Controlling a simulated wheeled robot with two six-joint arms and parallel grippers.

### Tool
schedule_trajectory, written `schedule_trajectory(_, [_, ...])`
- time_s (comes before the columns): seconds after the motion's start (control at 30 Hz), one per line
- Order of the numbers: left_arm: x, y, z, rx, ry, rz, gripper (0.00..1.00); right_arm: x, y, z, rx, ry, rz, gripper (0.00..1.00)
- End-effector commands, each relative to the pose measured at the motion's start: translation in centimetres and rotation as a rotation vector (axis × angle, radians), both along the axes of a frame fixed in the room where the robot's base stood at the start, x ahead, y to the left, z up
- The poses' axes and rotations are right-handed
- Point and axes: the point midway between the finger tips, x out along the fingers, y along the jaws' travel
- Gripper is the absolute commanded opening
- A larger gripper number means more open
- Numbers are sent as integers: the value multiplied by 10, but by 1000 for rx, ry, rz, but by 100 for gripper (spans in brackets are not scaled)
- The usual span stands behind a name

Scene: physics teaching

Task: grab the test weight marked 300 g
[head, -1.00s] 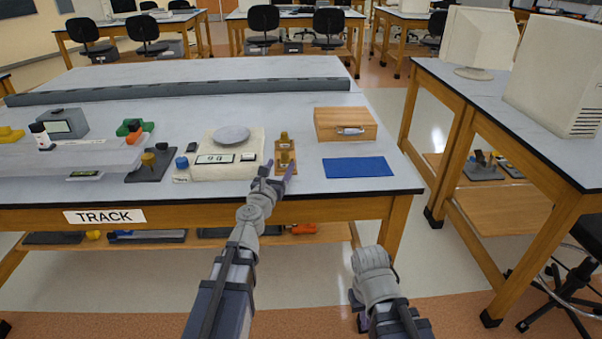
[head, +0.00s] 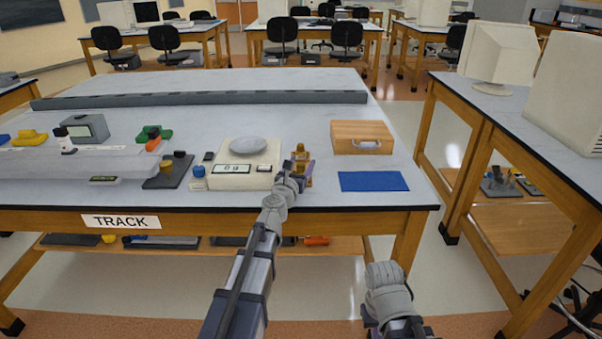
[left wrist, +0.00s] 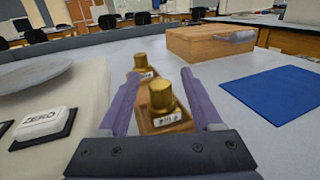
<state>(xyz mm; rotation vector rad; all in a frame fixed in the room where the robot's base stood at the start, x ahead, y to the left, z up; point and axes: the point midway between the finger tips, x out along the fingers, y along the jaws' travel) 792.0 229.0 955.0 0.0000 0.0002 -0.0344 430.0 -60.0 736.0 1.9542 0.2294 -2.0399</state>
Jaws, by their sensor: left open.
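The scale (head: 247,166) with a round pan stands close on the left. A wooden box (head: 362,137) with a metal handle and a blue mat (head: 373,181) lie to the right. A grey track (head: 200,98) runs across the back. Free tabletop lies behind the weights.

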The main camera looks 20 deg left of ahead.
Motion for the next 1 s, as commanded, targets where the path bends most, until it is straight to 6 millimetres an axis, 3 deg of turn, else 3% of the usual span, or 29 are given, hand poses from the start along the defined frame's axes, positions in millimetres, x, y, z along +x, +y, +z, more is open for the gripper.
schedule_trajectory(0.2, [0, 0, 0, 0, 0, 0, 65, 0, 0, 0, 0, 0, 0, 0])
schedule_trajectory(0.77, [0, 0, 0, 0, 0, 0, 2, 0, 0, 0, 0, 0, 0, 0])
schedule_trajectory(1.0, [0, 0, 0, 0, 0, 1, 0, 0, 0, 0, 0, 0, 0, 0])
